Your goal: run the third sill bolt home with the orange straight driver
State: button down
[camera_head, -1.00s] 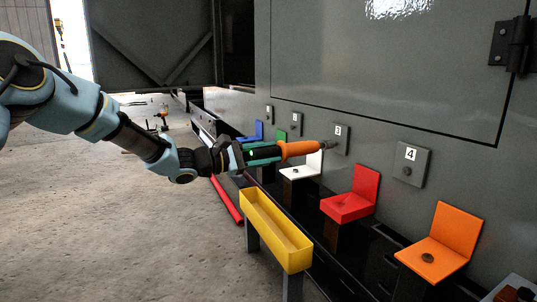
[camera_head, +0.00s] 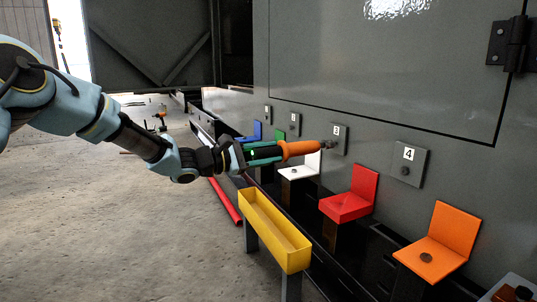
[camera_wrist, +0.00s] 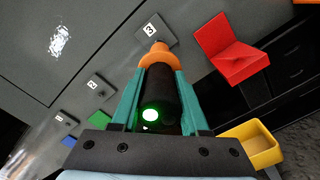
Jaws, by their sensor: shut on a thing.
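My gripper (camera_head: 238,156) is shut on the orange straight driver (camera_head: 300,149), around its dark body. The driver is held roughly level, its orange nose toward the plate marked 3 (camera_head: 340,137) on the grey enclosure wall. The nose end is at the bolt on that plate; I cannot tell whether it is seated on the bolt head. In the wrist view the orange nose (camera_wrist: 157,55) covers the lower part of plate 3 (camera_wrist: 155,30) and hides the bolt. A green light (camera_wrist: 151,114) glows on the driver's rear end.
Plate 4 (camera_head: 408,163) with its bolt is to the right. Below the wall stand a white bracket (camera_head: 300,171), a red bracket (camera_head: 350,195) and an orange bracket (camera_head: 440,245). A yellow tray (camera_head: 270,230) stands below my gripper. Open floor lies at left.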

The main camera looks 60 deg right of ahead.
aim_at(254, 154)
jog(key=shift+s+d+r, duration=0.2)
jog(key=shift+s+d, duration=0.25)
jog(key=shift+d, duration=0.15)
dwell(1.6)
jog(key=shift+s, duration=0.1)
dwell(1.2)
jog(key=shift+v, duration=3.1)
